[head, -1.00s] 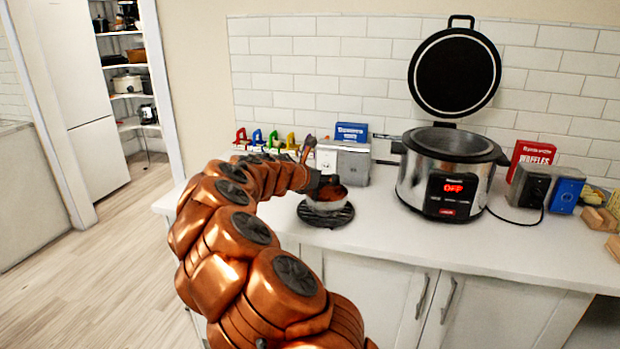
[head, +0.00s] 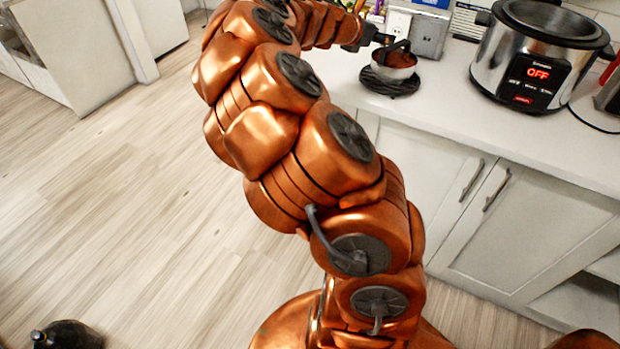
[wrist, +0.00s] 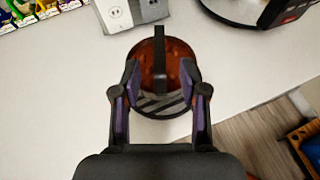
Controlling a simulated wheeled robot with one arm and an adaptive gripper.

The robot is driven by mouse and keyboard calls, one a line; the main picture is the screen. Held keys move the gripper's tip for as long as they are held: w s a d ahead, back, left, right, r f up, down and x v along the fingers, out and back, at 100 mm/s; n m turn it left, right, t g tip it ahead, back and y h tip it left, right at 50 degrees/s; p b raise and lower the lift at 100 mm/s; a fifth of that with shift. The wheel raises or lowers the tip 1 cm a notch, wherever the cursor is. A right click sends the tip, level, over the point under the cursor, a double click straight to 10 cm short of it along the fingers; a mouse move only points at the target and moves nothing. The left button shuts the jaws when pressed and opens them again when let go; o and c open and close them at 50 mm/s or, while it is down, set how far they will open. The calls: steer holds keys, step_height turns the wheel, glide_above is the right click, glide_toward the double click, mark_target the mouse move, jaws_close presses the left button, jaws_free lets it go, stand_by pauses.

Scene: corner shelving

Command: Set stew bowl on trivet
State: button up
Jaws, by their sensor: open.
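The stew bowl (head: 397,64) is a small light metallic bowl with red-brown stew. It sits upright on the dark, slatted round trivet (head: 390,86) on the counter. In the wrist view the bowl (wrist: 148,58) is seen from above, with part of the trivet (wrist: 160,108) showing below it. My gripper (wrist: 160,88) is open, its two fingers on either side of the bowl's near part. Whether the fingers touch it I cannot tell. A dark bar crosses over the stew. In the head view my gripper (head: 385,42) is at the bowl's upper left, partly hidden by my arm.
A silver cooker (head: 535,55) reading OFF stands right of the trivet. A grey metal box (head: 427,36) stands behind the bowl. Colourful small items (wrist: 45,8) line the back left. The white counter (head: 450,95) is clear in front of the cooker. Cabinets are below.

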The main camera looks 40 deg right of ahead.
steer(key=s+a+f+m+y, duration=0.4)
steer(key=s+a+m, duration=0.2)
steer(key=a, duration=0.9)
steer(key=s+a+f+m+g+y, duration=0.1)
steer(key=s+a+f+m+y, duration=0.3)
steer(key=s+a, duration=0.7)
steer(key=s+a+f+m+g+y, duration=0.1)
steer(key=s+a+f+m+y, duration=0.3)
steer(key=a, duration=1.7)
steer(key=s+m+y, duration=0.1)
steer(key=s+m, duration=0.3)
steer(key=s, duration=0.1)
steer(key=shift+a+f, duration=0.25)
steer(key=shift+f, duration=0.1)
step_height(320, 180, up, 5)
steer(key=p, duration=0.4)
steer(key=shift+f+p, duration=0.2)
steer(key=shift+p, duration=0.1)
